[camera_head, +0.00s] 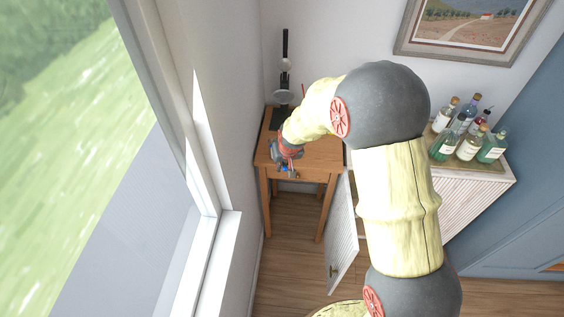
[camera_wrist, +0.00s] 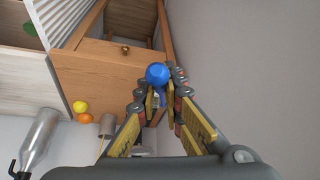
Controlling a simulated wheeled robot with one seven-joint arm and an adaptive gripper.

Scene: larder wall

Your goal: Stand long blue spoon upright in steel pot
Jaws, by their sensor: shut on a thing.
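My gripper (camera_wrist: 158,95) is shut on the long blue spoon, whose rounded blue end (camera_wrist: 158,73) points toward the table in the wrist view. The rest of the spoon is mostly hidden between the fingers. In the head view my gripper (camera_head: 286,158) is at the front part of the small wooden table (camera_head: 325,157), with a bit of blue (camera_head: 284,168) beside it. A small grey-brown cylinder (camera_wrist: 108,125), perhaps the steel pot, stands at the table's far side in the wrist view. I cannot see into it, and the spoon is apart from it.
A yellow fruit (camera_wrist: 80,106) and an orange one (camera_wrist: 85,117) lie beside the cylinder. A grey metal vessel (camera_wrist: 38,140) shows at lower left. A pan (camera_head: 284,97) is by the wall behind the table. Several bottles (camera_head: 468,146) stand on the cabinet; its door (camera_head: 342,232) is open.

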